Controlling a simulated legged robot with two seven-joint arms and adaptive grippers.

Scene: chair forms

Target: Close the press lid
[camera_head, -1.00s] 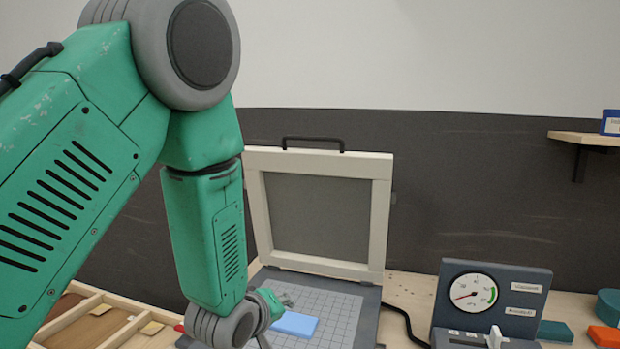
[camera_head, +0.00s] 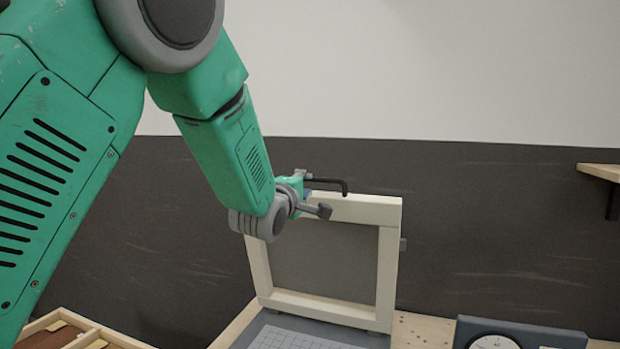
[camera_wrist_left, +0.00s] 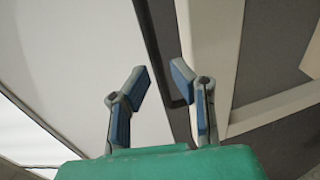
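The press lid (camera_head: 388,265) is a cream frame with a grey panel, standing upright at the back of the press base (camera_head: 262,325). A black bar handle (camera_head: 335,181) runs along its top edge. My left gripper (camera_head: 312,192) is at the left part of the handle. In the left wrist view, the gripper (camera_wrist_left: 158,80) is open, its blue-padded fingers apart. The handle (camera_wrist_left: 152,38) passes between the fingertips and partly behind one finger; I cannot tell whether they touch it. The lid frame (camera_wrist_left: 215,40) lies just to the right. My right gripper is not in view.
A gauge box (camera_head: 520,331) stands at the lower right, partly cut off. A wooden divided tray (camera_head: 85,330) is at the lower left. A wall shelf (camera_head: 600,171) is at the right. The wall behind the lid is clear.

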